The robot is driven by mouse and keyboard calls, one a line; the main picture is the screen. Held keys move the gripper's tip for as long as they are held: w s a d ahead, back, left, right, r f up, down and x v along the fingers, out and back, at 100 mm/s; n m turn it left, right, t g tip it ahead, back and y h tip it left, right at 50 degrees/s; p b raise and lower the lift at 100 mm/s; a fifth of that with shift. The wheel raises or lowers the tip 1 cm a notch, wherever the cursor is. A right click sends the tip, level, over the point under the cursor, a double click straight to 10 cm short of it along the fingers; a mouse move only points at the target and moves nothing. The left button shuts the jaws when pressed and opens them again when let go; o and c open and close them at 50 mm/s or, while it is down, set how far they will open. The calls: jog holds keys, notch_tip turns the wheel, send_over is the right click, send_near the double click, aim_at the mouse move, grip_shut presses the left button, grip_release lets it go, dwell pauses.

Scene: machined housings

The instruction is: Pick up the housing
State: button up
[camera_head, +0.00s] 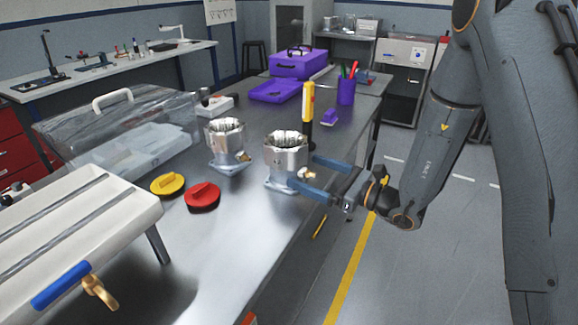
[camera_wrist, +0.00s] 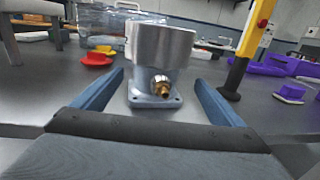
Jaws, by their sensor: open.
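Two silver machined housings with square bases and brass fittings stand upright on the metal table. The nearer housing (camera_head: 286,155) is at the table's right side. In the wrist view the housing (camera_wrist: 157,55) stands centred just beyond my gripper (camera_wrist: 155,90), its brass fitting facing me. The other housing (camera_head: 227,143) stands to the left and is clear of my gripper.
A yellow knob (camera_head: 167,184) and a red knob (camera_head: 202,196) lie left of the housings. A yellow-and-black upright tool (camera_head: 308,115) stands close behind the nearer housing. A clear case (camera_head: 120,125), white rack (camera_head: 75,225) and purple pen cup (camera_head: 346,92) are also on the table.

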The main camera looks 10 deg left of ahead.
aim_at(287, 134)
jog(key=x, duration=0.2)
jog(key=p+x, duration=0.1)
jog(key=x, duration=0.1)
jog(key=s+p+x, duration=0.1)
jog(key=x, duration=0.1)
jog(key=shift+w+a+r, duration=0.1)
jog(key=shift+w+a, duration=0.05)
jog(key=shift+a, duration=0.25)
jog(key=shift+w+a, duration=0.25)
jog(key=c, duration=1.9)
jog(key=shift+r, duration=0.1)
notch_tip(287, 134, up, 10)
jog(key=shift+f+b, duration=0.25)
jog(key=shift+b, duration=0.4)
jog(key=shift+r+p, duration=1.85)
jog(key=shift+r, duration=1.35)
